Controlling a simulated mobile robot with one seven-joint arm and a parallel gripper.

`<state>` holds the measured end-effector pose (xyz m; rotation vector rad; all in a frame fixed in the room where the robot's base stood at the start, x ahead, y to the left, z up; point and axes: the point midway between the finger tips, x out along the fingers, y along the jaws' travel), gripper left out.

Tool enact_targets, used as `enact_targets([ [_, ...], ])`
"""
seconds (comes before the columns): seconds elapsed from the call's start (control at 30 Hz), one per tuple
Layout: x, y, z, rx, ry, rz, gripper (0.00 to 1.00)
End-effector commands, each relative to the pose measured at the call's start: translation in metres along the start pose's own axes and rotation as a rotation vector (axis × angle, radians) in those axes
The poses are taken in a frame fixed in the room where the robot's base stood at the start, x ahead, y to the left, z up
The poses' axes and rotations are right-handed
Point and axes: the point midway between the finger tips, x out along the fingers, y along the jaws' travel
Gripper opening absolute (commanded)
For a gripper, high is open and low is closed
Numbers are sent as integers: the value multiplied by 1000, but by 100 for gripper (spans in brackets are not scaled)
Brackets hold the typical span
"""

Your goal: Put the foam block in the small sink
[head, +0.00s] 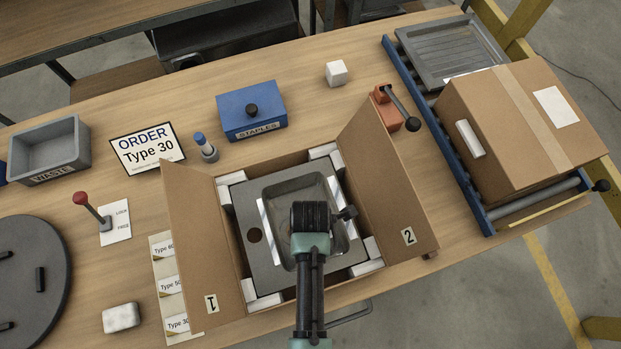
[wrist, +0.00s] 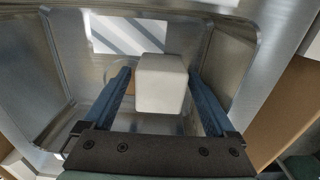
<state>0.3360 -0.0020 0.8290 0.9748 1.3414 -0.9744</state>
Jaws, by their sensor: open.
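The grey metal sink (head: 262,275) sits inside an open cardboard box, with its basin at the right and a round hole at the left. My gripper (head: 311,222) is over the basin. In the wrist view my gripper (wrist: 160,80) is open, with blue fingers apart. A white foam block (wrist: 161,88) lies between the fingers, within the basin's outline; a small gap shows on each side. I cannot tell whether it rests on the basin floor. In the head view this block is hidden beneath my gripper.
White foam pieces (head: 263,302) line the box corners. The box flaps (head: 194,240) stand open at left and right. A white cube (head: 336,73) and another white block (head: 121,317) lie on the table. A closed carton (head: 515,150) and a metal tray (head: 450,52) stand on the roller conveyor.

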Motion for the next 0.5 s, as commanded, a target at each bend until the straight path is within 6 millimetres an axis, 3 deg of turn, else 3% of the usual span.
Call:
enact_targets([
  [0.23, -21, 1, 0, 0, -1, 3, 91],
  [0.5, -78, 2, 0, 0, -2, 5, 91],
])
